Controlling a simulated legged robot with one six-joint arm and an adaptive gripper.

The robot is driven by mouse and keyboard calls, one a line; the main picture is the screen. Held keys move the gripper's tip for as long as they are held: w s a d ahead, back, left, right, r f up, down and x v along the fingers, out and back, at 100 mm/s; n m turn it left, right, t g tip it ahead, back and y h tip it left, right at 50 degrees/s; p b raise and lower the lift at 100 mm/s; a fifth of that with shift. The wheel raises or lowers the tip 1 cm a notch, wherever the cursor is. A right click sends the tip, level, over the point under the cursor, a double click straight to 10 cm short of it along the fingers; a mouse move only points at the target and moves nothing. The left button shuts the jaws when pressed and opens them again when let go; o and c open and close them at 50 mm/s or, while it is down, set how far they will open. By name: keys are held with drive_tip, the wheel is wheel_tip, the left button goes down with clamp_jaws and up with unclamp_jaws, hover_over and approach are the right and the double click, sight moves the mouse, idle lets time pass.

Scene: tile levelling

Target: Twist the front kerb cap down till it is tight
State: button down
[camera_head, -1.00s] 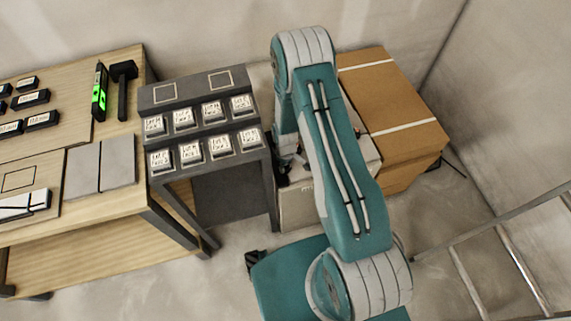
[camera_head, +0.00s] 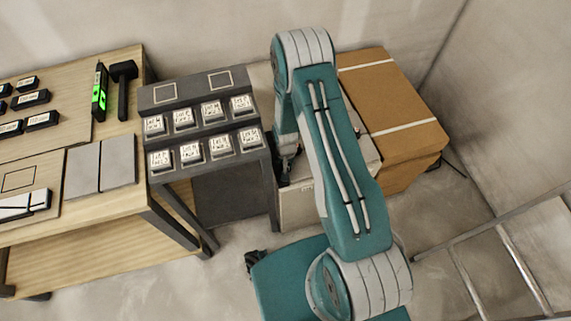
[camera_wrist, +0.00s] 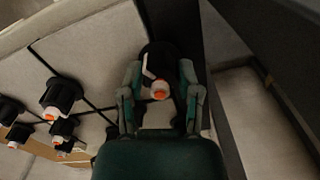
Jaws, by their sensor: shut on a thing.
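In the wrist view a black kerb cap (camera_wrist: 159,60) stands at the tile edge, with a white arm and an orange-and-white centre. My gripper (camera_wrist: 160,82) is around it, one finger on each side, and is shut on it. The gap between cap and tile is hidden, so I cannot tell how tight it sits. More black caps with orange tips (camera_wrist: 60,95) stand to the left on the tile joints. In the head view my gripper (camera_head: 289,164) is partly hidden behind my arm.
In the head view a grey stepped rack with labelled blocks (camera_head: 205,128) and a wooden bench (camera_head: 110,230) stand left, a cardboard box (camera_head: 400,110) behind right, and a ladder (camera_head: 500,235) at right.

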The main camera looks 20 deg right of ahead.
drive_tip(key=shift+w+m, duration=0.2)
drive_tip(key=shift+m, duration=1.3)
drive_tip(key=shift+c, duration=1.5)
unclamp_jaws()
drive_tip(key=shift+a, duration=0.1)
drive_tip(key=shift+s, duration=0.1)
wheel_tip(320, 180, up, 12)
